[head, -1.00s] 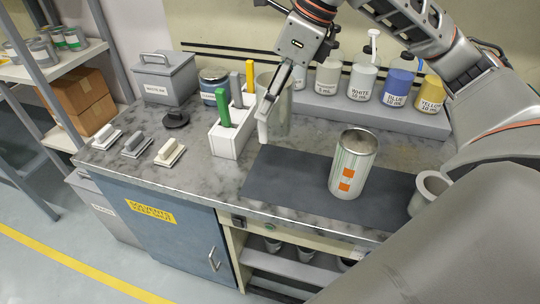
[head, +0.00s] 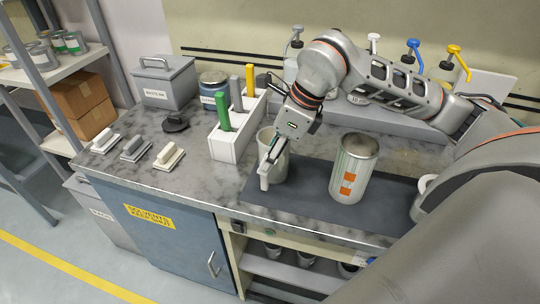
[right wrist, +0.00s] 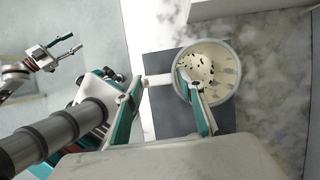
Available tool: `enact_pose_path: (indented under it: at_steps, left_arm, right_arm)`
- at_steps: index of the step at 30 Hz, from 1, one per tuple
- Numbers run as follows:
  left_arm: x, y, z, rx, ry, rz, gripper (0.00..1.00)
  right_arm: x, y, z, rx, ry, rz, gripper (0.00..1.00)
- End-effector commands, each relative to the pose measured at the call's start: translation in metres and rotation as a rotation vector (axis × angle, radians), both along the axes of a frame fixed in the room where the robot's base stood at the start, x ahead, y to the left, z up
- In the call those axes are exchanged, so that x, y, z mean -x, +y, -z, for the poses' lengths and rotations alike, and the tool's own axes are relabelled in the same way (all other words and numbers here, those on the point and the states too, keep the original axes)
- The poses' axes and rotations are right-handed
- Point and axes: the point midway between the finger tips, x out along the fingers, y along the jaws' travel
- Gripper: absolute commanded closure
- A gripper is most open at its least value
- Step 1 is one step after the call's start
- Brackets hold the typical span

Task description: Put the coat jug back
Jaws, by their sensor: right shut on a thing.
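The coat jug (head: 281,166) is a pale grey, open-topped jug with a white handle (head: 264,181). It stands upright at the left end of the dark mat; I cannot tell whether its base touches. My right gripper (head: 269,160) is shut on the jug at its handle side and partly hides it. In the right wrist view I look down into the jug (right wrist: 228,88), which has a pale inside with dark spots. My left gripper (right wrist: 68,45) is far off at the top left of that view, open and empty; it is outside the head view.
A silver can (head: 352,170) with orange squares stands on the dark mat (head: 308,180), right of the jug. A white holder (head: 226,148) with green, grey and yellow handles is close on the left. Pump bottles stand behind my arm. The counter front left of the mat is clear.

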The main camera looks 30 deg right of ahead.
Motion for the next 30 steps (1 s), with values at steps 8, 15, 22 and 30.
enact_pose_path:
  at_steps: [8,15,22,30]
  left_arm:
    - [0.0,0.0,0.0,0.0,-0.001,0.0,0.6]
    - [0.0,0.0,0.002,0.0,0.0,0.0,0.6]
    - [0.0,0.0,0.002,0.0,0.001,0.0,0.6]
    - [0.0,0.0,0.002,-0.001,0.002,0.0,0.6]
  right_arm:
    - [-0.001,0.0,0.0,0.0,-0.004,0.0,1.0]
    - [0.0,0.0,0.002,-0.001,-0.002,-0.001,0.45]
    - [0.0,0.0,0.002,0.0,-0.001,-0.001,0.45]
    - [0.004,-0.007,-0.021,0.001,-0.006,0.002,0.45]
